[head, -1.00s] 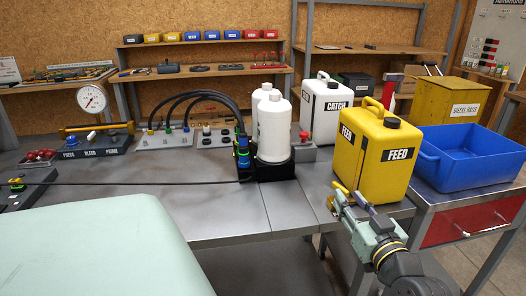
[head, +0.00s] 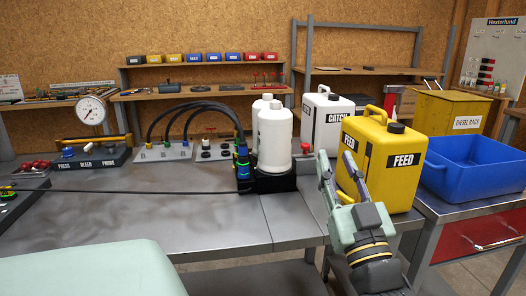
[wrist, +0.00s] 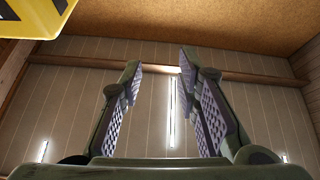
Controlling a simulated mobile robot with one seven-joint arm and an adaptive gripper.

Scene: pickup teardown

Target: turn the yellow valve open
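I cannot pick out the yellow valve for certain. A small yellow-green fitting (head: 7,191) shows at the far left edge of the head view, too small to identify. The yellow FEED can (head: 384,168) stands upright at the right of the bench, and a corner of yellow also shows in the wrist view (wrist: 35,14). My gripper (head: 337,160) is upright in front of the can's left side, fingers pointing up. In the wrist view its two fingers (wrist: 159,68) are apart with nothing between them. Whatever lies behind it in the head view is hidden.
A blue bin (head: 470,180) is at right. Black hoses (head: 195,108) and a gauge (head: 89,110) are further left.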

